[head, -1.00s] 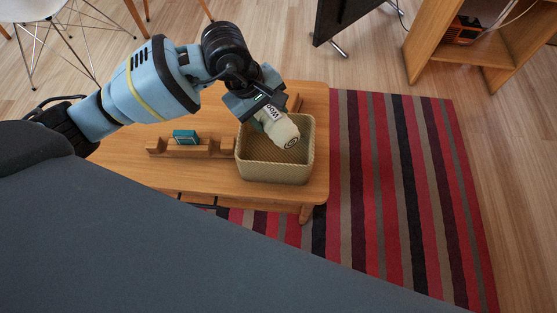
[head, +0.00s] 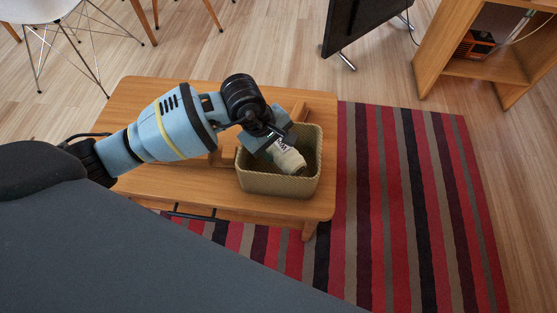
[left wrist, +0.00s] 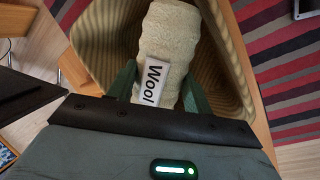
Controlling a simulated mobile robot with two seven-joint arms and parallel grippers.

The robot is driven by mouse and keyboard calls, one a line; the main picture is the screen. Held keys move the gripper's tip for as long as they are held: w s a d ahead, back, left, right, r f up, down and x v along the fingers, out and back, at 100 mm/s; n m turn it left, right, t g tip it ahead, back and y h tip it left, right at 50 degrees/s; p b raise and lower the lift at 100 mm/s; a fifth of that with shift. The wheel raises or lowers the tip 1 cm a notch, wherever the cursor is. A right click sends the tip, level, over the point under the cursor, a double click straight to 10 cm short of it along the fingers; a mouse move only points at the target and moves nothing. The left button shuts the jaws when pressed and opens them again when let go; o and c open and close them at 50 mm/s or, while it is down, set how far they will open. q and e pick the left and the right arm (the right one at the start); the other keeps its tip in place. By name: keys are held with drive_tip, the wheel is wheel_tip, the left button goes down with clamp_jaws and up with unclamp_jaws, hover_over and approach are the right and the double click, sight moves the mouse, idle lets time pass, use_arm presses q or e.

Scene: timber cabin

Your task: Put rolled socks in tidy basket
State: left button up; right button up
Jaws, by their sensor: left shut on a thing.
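The rolled socks (head: 289,160) are a cream roll with a white band lettered "Wool". My left gripper (head: 273,143) is shut on them and holds them within the opening of the tidy basket (head: 279,186), a woven tan box on the table. In the left wrist view the socks (left wrist: 168,45) sit between the two green fingers of my left gripper (left wrist: 158,90), with the ribbed basket wall (left wrist: 100,40) around them. I cannot tell whether the socks touch the basket floor. My right gripper is not in view.
The basket stands near the right end of a wooden coffee table (head: 135,98). A wooden rack (head: 215,158) on the table is partly hidden by my arm. A striped rug (head: 400,200) lies to the right. A wooden shelf (head: 435,65) stands at the upper right.

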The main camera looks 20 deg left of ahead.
use_arm(q)
drive_tip(key=shift+f+b, duration=0.85)
drive_tip(key=shift+f, duration=2.7)
drive_tip(key=shift+r, duration=0.1)
drive_tip(key=shift+f, duration=0.2)
drive_tip(key=o, duration=1)
